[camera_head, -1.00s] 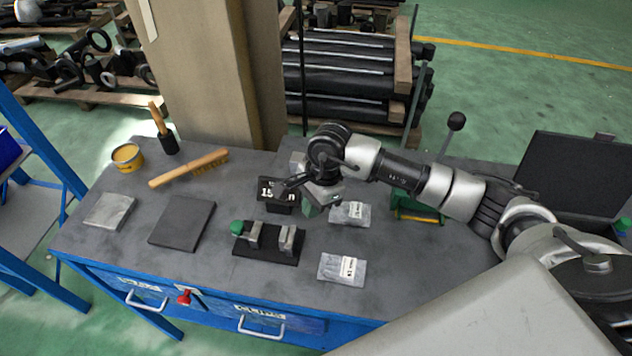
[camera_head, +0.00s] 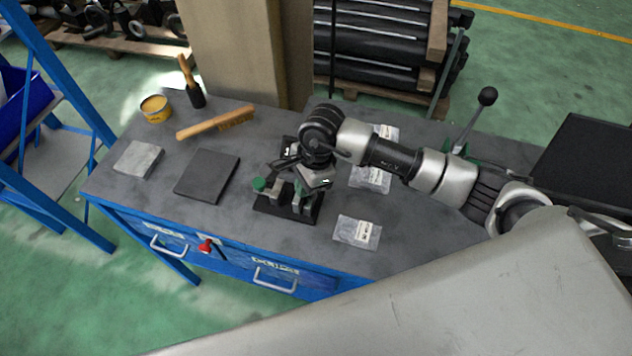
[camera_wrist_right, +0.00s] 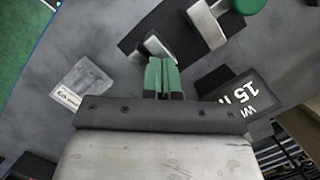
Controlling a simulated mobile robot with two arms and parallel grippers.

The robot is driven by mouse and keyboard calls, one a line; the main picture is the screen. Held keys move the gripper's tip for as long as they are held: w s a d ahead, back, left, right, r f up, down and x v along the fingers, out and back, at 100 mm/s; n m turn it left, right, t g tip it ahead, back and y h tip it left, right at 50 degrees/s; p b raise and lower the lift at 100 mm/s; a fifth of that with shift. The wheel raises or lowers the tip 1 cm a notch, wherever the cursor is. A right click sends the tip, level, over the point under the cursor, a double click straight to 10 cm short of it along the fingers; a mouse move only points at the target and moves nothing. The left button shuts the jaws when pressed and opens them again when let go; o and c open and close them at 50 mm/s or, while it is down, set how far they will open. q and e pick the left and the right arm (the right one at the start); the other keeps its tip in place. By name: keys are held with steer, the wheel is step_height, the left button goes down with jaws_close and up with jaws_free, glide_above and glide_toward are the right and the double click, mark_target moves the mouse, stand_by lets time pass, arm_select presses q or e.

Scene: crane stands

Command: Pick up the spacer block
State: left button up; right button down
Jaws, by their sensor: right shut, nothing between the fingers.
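My right gripper (camera_head: 303,188) is shut and empty, just above the black fixture (camera_head: 272,207) on the bench. In the wrist view its green finger pads (camera_wrist_right: 163,77) are together, beside one of the fixture's metal blocks (camera_wrist_right: 152,48). The fixture has two upright metal blocks and a green knob (camera_head: 259,184). A black piece marked 15 (camera_wrist_right: 240,92) lies right of the fingers in the wrist view; in the head view my gripper mostly hides it. I cannot tell for sure which piece is the spacer block. My left gripper is not in view.
Several labelled bags lie nearby, one at the front (camera_head: 357,232). A black open case (camera_head: 585,160) stands at right.

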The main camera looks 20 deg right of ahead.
steer(key=a+b, duration=0.2)
steer(key=a, duration=0.2)
steer(key=s+a+b, duration=0.1)
steer(key=a+b, duration=0.1)
steer(key=a, duration=0.3)
steer(key=s+a+b, duration=0.1)
steer(key=a+b, duration=0.2)
steer(key=a, duration=0.1)
steer(key=shift+s+a+f, duration=0.2)
steer(key=shift+f, duration=0.1)
steer(key=shift+a+r, duration=0.1)
steer(key=shift+a, duration=0.2)
steer(key=shift+s+r, duration=0.1)
steer(key=shift+r, duration=0.05)
steer(key=shift+d, duration=0.1)
